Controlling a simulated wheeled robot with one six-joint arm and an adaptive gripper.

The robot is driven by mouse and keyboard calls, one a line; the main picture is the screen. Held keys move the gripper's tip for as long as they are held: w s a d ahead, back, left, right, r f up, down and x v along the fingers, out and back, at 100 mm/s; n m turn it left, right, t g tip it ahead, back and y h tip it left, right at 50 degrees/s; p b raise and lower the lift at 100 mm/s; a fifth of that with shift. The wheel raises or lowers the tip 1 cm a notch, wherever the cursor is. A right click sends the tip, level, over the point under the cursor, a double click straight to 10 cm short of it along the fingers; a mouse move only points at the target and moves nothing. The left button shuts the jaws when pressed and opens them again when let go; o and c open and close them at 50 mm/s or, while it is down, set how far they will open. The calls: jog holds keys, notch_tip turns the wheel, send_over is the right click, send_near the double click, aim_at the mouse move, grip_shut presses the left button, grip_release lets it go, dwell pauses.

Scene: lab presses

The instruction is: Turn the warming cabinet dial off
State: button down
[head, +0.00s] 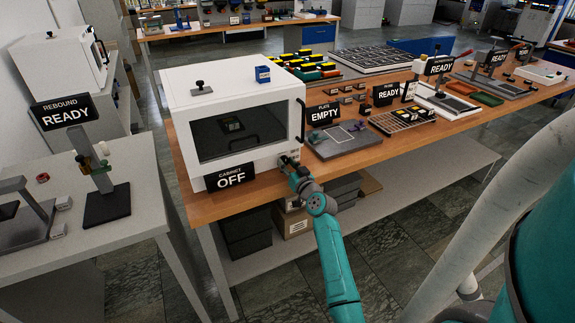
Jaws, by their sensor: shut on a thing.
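The warming cabinet (182,98) is a white box with a dark glass door, standing on the wooden bench at the left. A black sign reading "CABINET OFF" (230,177) sits at its lower front. My gripper (287,160) is at the cabinet's lower right front corner, at the end of my teal arm. It is shut on the dial there. The dial itself is mostly hidden by the gripper, so its pointer angle cannot be read.
A grey plate with an "EMPTY" sign (323,114) lies just right of my gripper. Farther right are trays, a "READY" sign (439,65) and small parts. A grey table with a rebound stand (100,178) is at the left. Boxes (246,232) sit on the shelf below.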

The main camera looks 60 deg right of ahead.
jog(key=shift+f, duration=0.1)
jog(key=c, duration=1.1)
grip_release()
jog(key=shift+o, duration=0.2)
jog(key=v, duration=1.2)
jog(key=shift+a+f, duration=0.1)
jog(key=shift+a, duration=0.05)
jog(key=s+a+f+n+y, duration=0.1)
jog(key=s+a+f, duration=0.2)
jog(key=a, duration=0.6)
jog(key=s+a+f+g+y, duration=0.15)
jog(key=a+f, duration=0.25)
jog(key=a, duration=0.5)
jog(key=s+a+f+n, duration=0.1)
jog(key=s+a+f, duration=0.25)
jog(key=a, duration=0.55)
jog(key=s+a+r+n+y, duration=0.3)
jog(key=s+a+r, duration=0.1)
jog(key=s+a, duration=0.4)
jog(key=s+a+r+n+y, duration=0.3)
jog(key=s+a+r, duration=0.2)
jog(key=s+a, duration=0.3)
jog(key=s+t, duration=0.1)
jog(key=s, duration=0.3)
jog(key=shift+s+a+r+y, duration=0.2)
jog(key=shift+s+a+y, duration=0.1)
jog(key=shift+s+y, duration=0.1)
